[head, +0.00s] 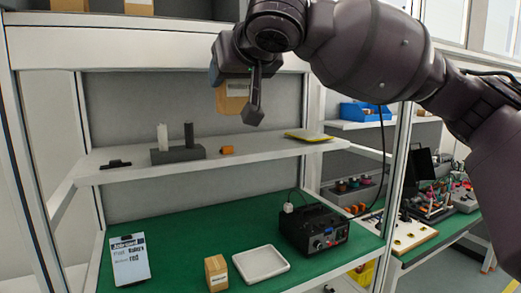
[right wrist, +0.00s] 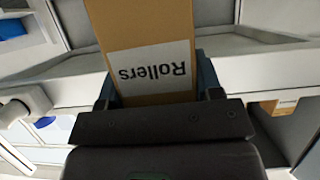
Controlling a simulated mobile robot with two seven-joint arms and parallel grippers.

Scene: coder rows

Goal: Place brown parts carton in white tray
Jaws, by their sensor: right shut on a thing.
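My right gripper (head: 247,92) is shut on a brown carton (head: 230,102) and holds it in the air above the middle shelf. In the right wrist view the carton (right wrist: 150,25) sits between the fingers, and its white label reads "Rollers", upside down. The fingers partly cover it in the head view. The white tray (head: 261,264) lies empty on the green bench surface, below and apart from the held carton. A second, smaller brown carton (head: 216,272) stands just left of the tray. My left gripper is not in view.
The middle shelf (head: 120,173) carries a grey block with two cylinders (head: 178,153), an orange piece (head: 227,150) and a yellow-edged item (head: 309,136). A black device (head: 314,229) stands right of the tray. A clipboard (head: 130,261) is at left. Green surface is clear behind the tray.

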